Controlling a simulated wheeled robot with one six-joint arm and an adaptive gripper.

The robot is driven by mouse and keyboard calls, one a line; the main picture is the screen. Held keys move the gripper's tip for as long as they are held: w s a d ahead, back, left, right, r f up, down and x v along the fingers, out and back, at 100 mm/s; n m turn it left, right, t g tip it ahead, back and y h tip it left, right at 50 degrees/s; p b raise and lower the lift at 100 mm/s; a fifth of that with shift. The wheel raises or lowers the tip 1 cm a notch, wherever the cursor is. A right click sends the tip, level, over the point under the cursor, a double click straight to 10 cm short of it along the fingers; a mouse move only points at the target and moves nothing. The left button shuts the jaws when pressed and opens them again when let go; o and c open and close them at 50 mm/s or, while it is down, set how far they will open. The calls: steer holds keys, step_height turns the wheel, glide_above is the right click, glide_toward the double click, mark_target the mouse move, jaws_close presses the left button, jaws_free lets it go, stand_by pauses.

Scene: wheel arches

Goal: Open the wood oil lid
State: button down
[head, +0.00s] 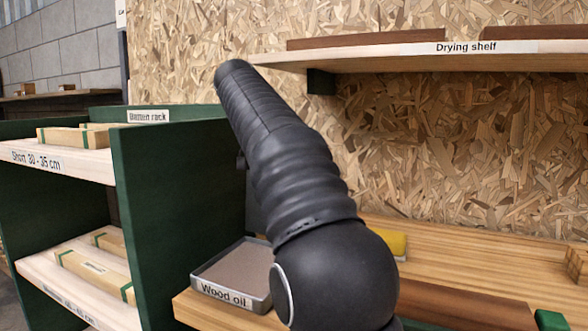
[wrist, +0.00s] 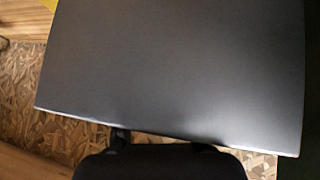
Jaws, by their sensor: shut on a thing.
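The wood oil tray (head: 232,296) stands at the left end of the wooden bench, its label facing me. Its top is uncovered on the visible side, showing a flat brown surface inside; its right part is hidden behind my arm. A flat dark grey lid (wrist: 175,70) fills most of the wrist view. In the head view a narrow dark strip, seemingly the lid (head: 254,212), rises behind the tray beside my arm. My gripper (wrist: 160,140) is shut on the lid's near edge; its fingertips are mostly hidden. In the head view my arm hides the gripper.
A green-sided batten rack (head: 180,200) stands close to the left of the tray. The drying shelf (head: 440,56) juts from the chipboard wall above. A yellow object (head: 398,245) lies on the bench (head: 470,262) behind my arm. A dark brown board (head: 470,305) lies at front right.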

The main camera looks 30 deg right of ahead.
steer(key=shift+w+a, duration=0.2)
stand_by(0.7)
steer(key=c, duration=1.2)
jaws_free()
steer(key=o, duration=0.5)
steer(key=shift+w+a+f, duration=0.1)
steer(key=shift+a, duration=0.05)
steer(key=shift+v, duration=3.75)
